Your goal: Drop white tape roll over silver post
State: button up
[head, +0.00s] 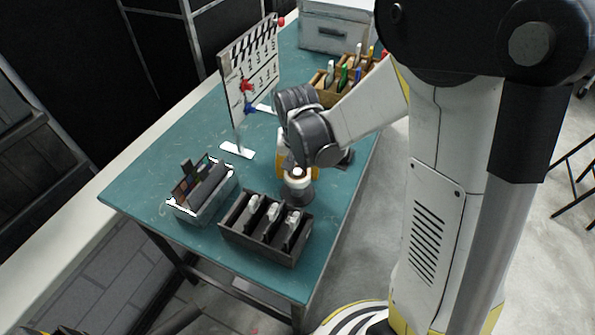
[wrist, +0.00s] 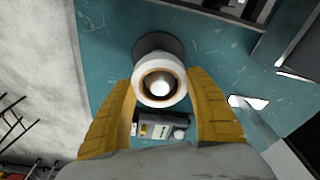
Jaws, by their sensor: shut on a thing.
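The white tape roll (head: 299,183) is in my gripper, above a dark grey round base (head: 299,197) on the teal table. In the wrist view the roll (wrist: 160,60) sits between the two yellow fingers of my gripper (wrist: 160,83), which is shut on its sides. The bright rounded tip of the silver post (wrist: 160,87) shows inside the roll's brown-edged hole, roughly centred. The dark base (wrist: 150,42) shows partly behind the roll. How far the roll is down the post cannot be told. My wrist hides part of the gripper in the head view.
A dark divided crate (head: 235,234) stands close in front of the base. A grey bin (head: 197,212) of dark items is at left. A clapperboard (head: 252,75) stands behind, with a wooden marker organizer (head: 318,86) and a pale case (head: 335,38) farther back. The table's right edge is near.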

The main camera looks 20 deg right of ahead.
aim_at(298, 185)
jog(key=shift+f+b, duration=2.5)
jog(key=shift+f, duration=0.45)
jog(key=o, duration=1.3)
jog(key=shift+c, duration=0.2)
jog(key=shift+r, duration=0.1)
jog(key=r, duration=0.4)
jog(key=s+r, duration=0.1)
jog(key=r, duration=0.6)
jog(key=shift+s+a+r, duration=0.35)
jog(key=shift+r, duration=0.05)
jog(key=s+r+n+t, duration=0.4)
jog(key=s+r+t, duration=0.1)
jog(key=s, duration=0.7)
jog(key=shift+s+d+y, duration=0.15)
jog(key=shift+d+y, duration=0.2)
jog(key=shift+y, duration=0.05)
